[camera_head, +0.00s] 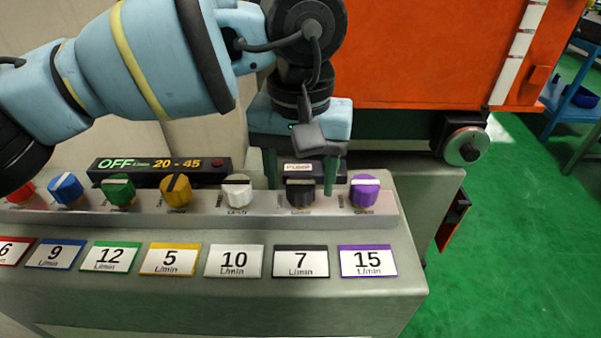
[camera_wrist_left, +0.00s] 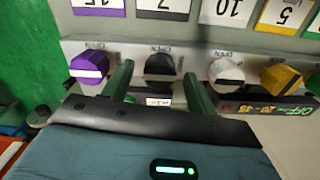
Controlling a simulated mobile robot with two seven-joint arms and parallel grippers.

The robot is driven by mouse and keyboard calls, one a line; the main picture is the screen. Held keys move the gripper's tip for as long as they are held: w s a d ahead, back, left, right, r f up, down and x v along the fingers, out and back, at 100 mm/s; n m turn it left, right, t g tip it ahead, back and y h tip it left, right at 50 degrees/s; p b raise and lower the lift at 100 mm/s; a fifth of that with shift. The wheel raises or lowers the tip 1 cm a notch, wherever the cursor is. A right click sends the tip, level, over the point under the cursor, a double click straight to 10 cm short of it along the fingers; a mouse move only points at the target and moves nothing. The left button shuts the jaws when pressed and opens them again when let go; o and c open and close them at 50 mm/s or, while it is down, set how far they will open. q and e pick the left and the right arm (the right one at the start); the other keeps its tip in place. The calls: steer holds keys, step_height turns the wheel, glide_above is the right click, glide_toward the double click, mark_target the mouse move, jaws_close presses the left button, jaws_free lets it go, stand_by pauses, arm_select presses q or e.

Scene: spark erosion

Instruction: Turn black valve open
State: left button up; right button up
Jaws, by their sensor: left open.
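The black valve (camera_head: 300,194) is a round knob on the panel's grey ledge, between the white and purple knobs. A card reading 7 L/min stands below it. My left gripper (camera_head: 302,178) is over the black valve, pointing down, with its two green fingers spread, one on each side of the knob. In the left wrist view the black valve (camera_wrist_left: 160,68) sits between the open fingers (camera_wrist_left: 158,88), with a gap visible on both sides. Whether the fingers touch it cannot be told. My right gripper is not in view.
The purple knob (camera_head: 364,190) and white knob (camera_head: 237,190) stand close on either side. Yellow (camera_head: 176,190), green (camera_head: 119,191), blue and red knobs continue left. A display (camera_head: 160,170) behind reads OFF and 20 - 45.

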arm_select(q)
steer(key=shift+f, duration=0.15)
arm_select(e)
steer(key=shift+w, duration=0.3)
arm_select(q)
steer(key=shift+c, duration=0.4)
steer(key=c, duration=0.9)
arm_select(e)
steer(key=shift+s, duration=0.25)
